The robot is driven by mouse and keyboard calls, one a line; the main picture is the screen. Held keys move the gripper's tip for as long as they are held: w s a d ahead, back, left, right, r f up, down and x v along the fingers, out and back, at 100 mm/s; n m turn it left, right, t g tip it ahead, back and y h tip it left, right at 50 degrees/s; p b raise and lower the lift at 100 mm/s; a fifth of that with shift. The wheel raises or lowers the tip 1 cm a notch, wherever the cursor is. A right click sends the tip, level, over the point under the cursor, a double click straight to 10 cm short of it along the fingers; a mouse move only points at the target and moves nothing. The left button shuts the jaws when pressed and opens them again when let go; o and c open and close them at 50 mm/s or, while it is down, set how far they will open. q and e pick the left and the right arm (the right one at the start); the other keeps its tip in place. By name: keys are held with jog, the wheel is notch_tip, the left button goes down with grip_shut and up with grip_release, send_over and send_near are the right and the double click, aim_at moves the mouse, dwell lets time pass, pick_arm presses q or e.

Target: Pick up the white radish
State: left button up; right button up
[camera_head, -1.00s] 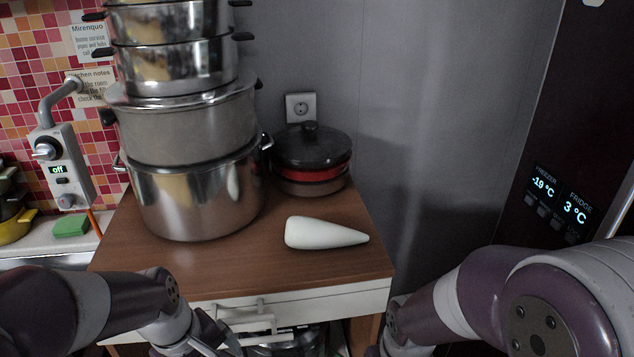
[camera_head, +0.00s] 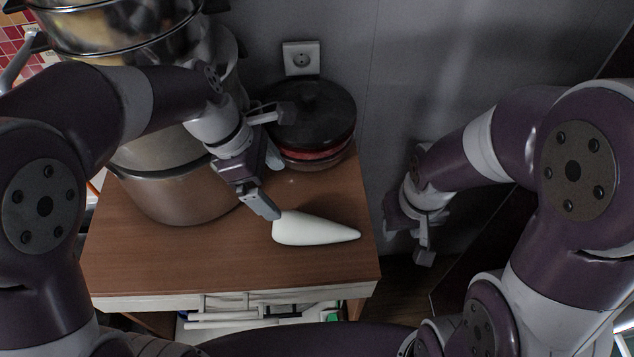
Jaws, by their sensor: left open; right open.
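The white radish (camera_head: 312,230) lies on its side on the brown wooden tabletop, its blunt end to the left and its tip to the right. My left gripper (camera_head: 268,190) is open above the table, at the radish's blunt end, with one finger close to it; I cannot tell whether it touches. No radish shows between its fingers. My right gripper (camera_head: 424,245) is open and empty, off the table's right edge and apart from the radish.
Stacked steel pots (camera_head: 185,190) stand at the left back of the table (camera_head: 150,265). A dark lidded pan with a red band (camera_head: 318,112) sits behind the radish, close to my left gripper. The tabletop front is clear. A grey wall with a socket (camera_head: 300,58) is behind.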

aim_at(296, 220)
pick_arm(q)
jog(key=b+x, duration=0.1)
jog(key=x, duration=0.2)
jog(key=shift+s+b, duration=0.3)
jog(key=shift+b, duration=0.1)
jog(key=f, duration=0.1)
jog(key=s+d+f, duration=0.1)
jog(key=shift+f+p, duration=0.3)
jog(key=shift+p, duration=0.1)
jog(key=p+x, duration=0.1)
jog(key=x, duration=0.5)
jog(key=shift+f, duration=0.1)
jog(key=shift+s, duration=0.1)
pick_arm(e)
jog(key=shift+s+a+r, duration=0.1)
jog(key=shift+s+a, duration=0.1)
jog(key=shift+s, duration=0.3)
